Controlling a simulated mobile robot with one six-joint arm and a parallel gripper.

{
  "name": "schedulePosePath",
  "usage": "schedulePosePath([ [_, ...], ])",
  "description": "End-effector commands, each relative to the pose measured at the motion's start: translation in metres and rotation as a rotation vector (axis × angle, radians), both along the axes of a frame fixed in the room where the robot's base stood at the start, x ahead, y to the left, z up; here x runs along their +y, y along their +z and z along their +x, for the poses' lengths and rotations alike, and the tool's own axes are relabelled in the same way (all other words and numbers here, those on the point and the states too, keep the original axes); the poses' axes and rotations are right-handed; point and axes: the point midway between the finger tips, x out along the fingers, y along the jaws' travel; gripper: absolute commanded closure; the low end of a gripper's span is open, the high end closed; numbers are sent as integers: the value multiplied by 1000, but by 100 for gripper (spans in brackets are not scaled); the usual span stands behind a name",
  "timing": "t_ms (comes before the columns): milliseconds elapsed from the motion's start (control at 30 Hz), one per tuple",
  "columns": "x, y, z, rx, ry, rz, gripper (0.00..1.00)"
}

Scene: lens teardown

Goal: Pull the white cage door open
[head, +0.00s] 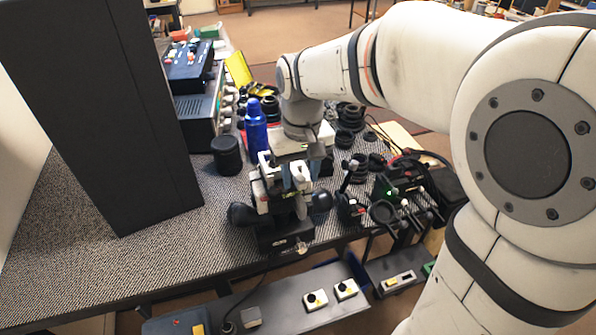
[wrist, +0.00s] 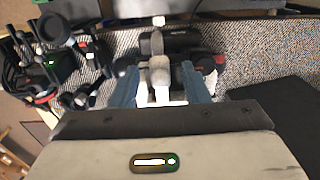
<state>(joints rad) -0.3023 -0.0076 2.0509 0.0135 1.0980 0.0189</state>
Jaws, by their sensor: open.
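My gripper (head: 299,184) points down over a small black device (head: 285,236) near the front edge of the bench. In the wrist view my gripper (wrist: 160,82) has its two blue-grey fingers apart. A white part (wrist: 161,92) with a grey rounded piece (wrist: 157,46) shows between the fingers. I cannot tell whether they touch it. White pieces (head: 262,196) also show beside the fingers in the head view. No part can be clearly told as the white cage door; my gripper hides much of the device.
A tall black box (head: 100,110) stands at the left. A blue bottle (head: 255,130) and a black cylinder (head: 226,155) stand behind the device. Several black rings (head: 350,115) and small tools (head: 385,212) lie to the right. Bare bench (head: 160,255) lies at front left.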

Motion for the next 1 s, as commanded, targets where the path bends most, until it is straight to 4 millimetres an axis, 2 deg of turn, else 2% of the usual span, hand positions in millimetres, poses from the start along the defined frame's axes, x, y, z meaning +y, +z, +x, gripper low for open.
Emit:
schedulePosePath([
  [267, 0, -2, 0, 0, 1, 0, 59],
  [767, 1, -1, 0, 0, 1, 0, 100],
  [1000, 1, -1, 0, 0, 2, 0, 100],
])
